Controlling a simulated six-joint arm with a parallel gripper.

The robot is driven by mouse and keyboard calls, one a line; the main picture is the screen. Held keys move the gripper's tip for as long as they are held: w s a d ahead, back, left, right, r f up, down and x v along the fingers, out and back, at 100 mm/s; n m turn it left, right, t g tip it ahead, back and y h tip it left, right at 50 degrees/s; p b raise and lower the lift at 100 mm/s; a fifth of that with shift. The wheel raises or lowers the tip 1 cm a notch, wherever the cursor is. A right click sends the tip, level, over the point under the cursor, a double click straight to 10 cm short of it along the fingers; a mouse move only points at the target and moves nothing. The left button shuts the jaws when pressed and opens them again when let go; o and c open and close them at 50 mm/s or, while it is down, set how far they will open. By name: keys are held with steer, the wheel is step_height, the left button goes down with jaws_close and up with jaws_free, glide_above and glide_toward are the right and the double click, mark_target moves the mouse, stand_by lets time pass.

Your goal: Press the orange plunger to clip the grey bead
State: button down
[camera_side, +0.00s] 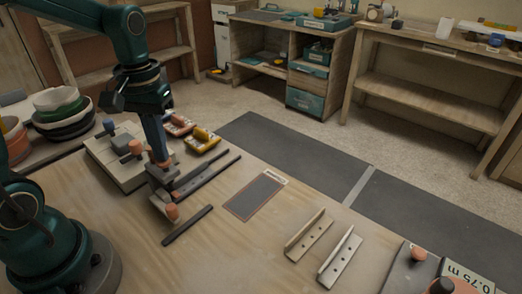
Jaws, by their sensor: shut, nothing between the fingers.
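My gripper (162,163) is shut and points down over a small fixture at the left middle of the table. An orange knob (172,212), which looks like the plunger, stands at the near end of this fixture, just below and to the right of my fingertips in the picture. Another orange knob (136,147) stands on a pale plate (120,178) to the left of my gripper. A long dark grey strip (207,176), perhaps the bead, lies to the right of the fixture. My gripper hides part of the fixture, and contact cannot be made out.
A separate dark bar (187,225) lies in front. A yellow-topped block (203,139) is behind. A dark rectangle (256,196) and two pale angle brackets (309,235) lie to the right. Stacked bowls (62,110) stand at the left. The front middle of the table is clear.

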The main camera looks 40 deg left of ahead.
steer(key=shift+r, duration=1.55)
steer(key=shift+r, duration=0.1)
step_height(320, 180, up, 6)
steer(key=shift+f, duration=0.1)
steer(key=s+d+f+m+t, duration=0.4)
steer(key=s+d+m+t, duration=0.1)
steer(key=s+d+m, duration=0.1)
steer(key=shift+s+d+t, duration=0.3)
steer(key=shift+s+d, duration=0.05)
steer(key=shift+d, duration=0.4)
